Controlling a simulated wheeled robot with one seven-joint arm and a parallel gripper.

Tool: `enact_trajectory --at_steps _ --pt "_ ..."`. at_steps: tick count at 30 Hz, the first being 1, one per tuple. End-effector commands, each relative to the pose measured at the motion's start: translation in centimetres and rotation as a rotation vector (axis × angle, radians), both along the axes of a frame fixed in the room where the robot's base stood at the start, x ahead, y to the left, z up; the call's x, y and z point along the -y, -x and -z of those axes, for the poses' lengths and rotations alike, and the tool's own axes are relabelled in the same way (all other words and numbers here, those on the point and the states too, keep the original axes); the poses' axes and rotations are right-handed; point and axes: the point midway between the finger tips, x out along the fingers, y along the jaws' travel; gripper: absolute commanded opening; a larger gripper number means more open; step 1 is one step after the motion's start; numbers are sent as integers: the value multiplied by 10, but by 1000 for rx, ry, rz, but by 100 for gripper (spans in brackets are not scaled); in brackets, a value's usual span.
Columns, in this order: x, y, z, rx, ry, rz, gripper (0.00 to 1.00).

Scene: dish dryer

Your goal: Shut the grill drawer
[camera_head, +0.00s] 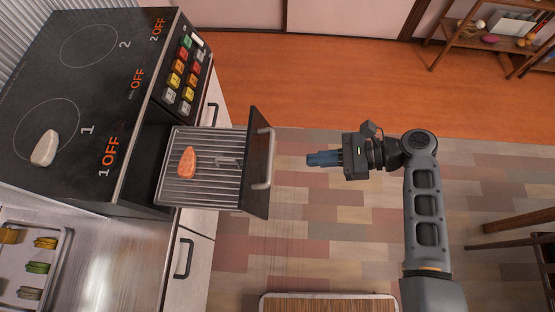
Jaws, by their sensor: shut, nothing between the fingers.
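The grill drawer (205,197) is pulled out from under the black stove (85,150). It has a wire rack with a piece of orange-pink fish (186,162) on it. Its dark front panel (258,165) carries a pale metal handle (267,160) on the outer side. My gripper (309,159) is shut and empty. It is to the right of the drawer's handle, with its blue fingertips pointing left at it across a gap. The back of the drawer is hidden under the stove.
A pale piece of food (45,148) lies on the cooktop by burner 1. Coloured buttons (186,75) line the stove's right side. A tray (60,268) of food is at lower left. A wood-topped piece (328,303) stands at the bottom. The floor right of the drawer is clear.

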Motion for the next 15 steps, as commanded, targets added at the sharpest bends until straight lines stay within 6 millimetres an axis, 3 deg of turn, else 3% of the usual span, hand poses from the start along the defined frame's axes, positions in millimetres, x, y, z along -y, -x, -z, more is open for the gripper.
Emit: enact_trajectory --at_steps 9,15 --pt "-60 -1 24 -1 2 -3 0" --pt "-87 -2 34 1 2 -3 0"
